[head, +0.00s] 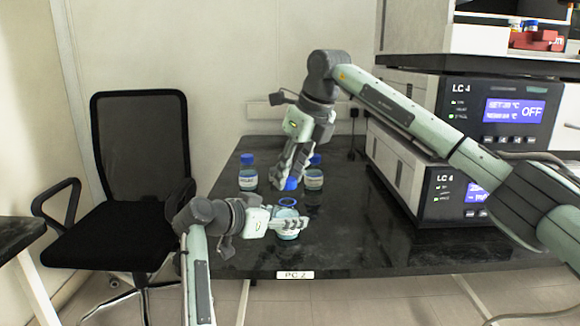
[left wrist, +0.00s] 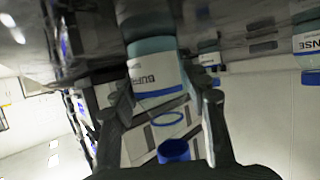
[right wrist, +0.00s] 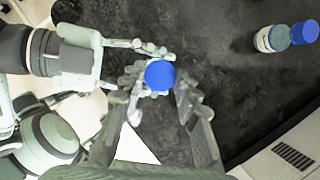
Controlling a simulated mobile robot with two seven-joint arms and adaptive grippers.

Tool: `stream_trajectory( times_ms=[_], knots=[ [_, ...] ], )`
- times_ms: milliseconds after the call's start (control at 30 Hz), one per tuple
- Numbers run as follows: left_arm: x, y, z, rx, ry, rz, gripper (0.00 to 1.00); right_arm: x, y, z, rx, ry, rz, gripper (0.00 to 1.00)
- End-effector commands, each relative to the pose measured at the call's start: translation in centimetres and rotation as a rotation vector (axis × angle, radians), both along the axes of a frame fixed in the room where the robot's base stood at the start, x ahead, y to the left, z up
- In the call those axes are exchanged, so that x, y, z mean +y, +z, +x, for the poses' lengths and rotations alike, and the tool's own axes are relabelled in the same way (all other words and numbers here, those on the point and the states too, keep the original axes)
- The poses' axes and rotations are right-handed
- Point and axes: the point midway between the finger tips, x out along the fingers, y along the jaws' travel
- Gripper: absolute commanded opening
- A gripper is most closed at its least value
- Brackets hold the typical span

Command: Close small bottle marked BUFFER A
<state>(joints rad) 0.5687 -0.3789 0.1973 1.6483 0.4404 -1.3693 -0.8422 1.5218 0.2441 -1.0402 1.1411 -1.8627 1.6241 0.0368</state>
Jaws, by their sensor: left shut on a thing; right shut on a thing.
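The small bottle (head: 287,232) stands near the front of the black bench, with an open neck and a blue ring (head: 288,202) at its top. In the left wrist view its label (left wrist: 152,80) reads "BUFF", the rest cut off or hidden. My left gripper (head: 297,224) is shut around the bottle from the left. My right gripper (head: 289,177) points down and is shut on a blue cap (head: 291,184). The cap is above the neck, with a gap between cap (left wrist: 173,150) and ring in the left wrist view. In the right wrist view the cap (right wrist: 160,75) hides the neck.
Two other blue-capped bottles stand farther back, one at left (head: 248,178) and one at right (head: 314,179). Stacked LC 4 instruments (head: 450,190) stand at the right of the bench. An office chair (head: 140,150) is at the left. The bench front is clear.

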Motion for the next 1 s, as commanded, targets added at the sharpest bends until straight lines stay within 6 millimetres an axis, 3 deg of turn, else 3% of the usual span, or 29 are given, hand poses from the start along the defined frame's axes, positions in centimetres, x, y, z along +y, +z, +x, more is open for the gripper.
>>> stream_trajectory(
  times_ms=[367,733,1000],
  knots=[
    [0.0,-0.1,0.0,0.001,0.000,0.001,0.00,0.0,0.1,0.0,0.000,0.001,0.000,0.21],
    [0.0,-0.1,0.0,0.001,0.000,0.000,0.00,0.0,-1.6,0.0,0.001,0.000,-0.001,0.21],
    [0.0,-0.1,0.0,0.001,0.000,0.001,0.00,0.0,-1.7,0.0,0.000,0.000,0.000,0.21]
  ],
)
